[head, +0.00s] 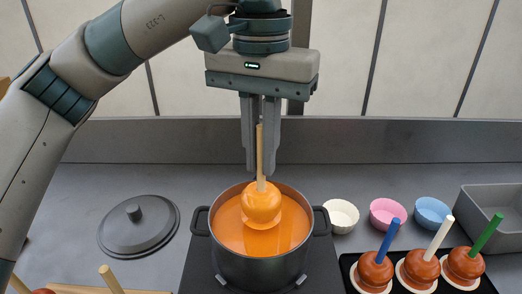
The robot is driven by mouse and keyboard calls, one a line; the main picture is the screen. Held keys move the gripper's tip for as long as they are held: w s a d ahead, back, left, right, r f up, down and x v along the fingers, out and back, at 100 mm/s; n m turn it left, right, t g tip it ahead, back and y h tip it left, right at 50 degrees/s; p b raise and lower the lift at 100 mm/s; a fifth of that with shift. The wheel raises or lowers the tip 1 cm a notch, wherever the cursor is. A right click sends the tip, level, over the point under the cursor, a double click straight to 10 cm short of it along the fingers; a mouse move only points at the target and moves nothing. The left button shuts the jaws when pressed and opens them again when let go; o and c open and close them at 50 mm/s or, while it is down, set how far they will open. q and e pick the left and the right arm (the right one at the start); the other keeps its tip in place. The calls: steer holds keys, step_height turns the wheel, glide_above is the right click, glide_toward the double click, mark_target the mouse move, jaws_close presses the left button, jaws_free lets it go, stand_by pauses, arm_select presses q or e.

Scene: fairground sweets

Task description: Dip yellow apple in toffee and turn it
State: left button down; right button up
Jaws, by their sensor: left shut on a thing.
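My left gripper (261,172) points straight down above the pot and is shut on the upright wooden stick (260,150) of the yellow apple. The apple (261,204) looks glossy orange-yellow and hangs over the pot's opening, its lower part at the toffee. I cannot tell how deep it sits. The toffee (232,232) is bright orange and fills the dark pot (258,268), which stands on a black hob. My right gripper is not in view.
The pot's lid (138,226) lies on the grey counter to the left. White (341,215), pink (387,213) and blue (432,213) cups stand right of the pot. Three coated apples with blue, white and green sticks sit on a black tray (403,262). A grey bin (492,212) is far right.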

arm_select(q)
steer(key=shift+r, duration=0.15)
step_height(320, 180, up, 6)
steer(key=p, duration=0.5)
stand_by(0.6)
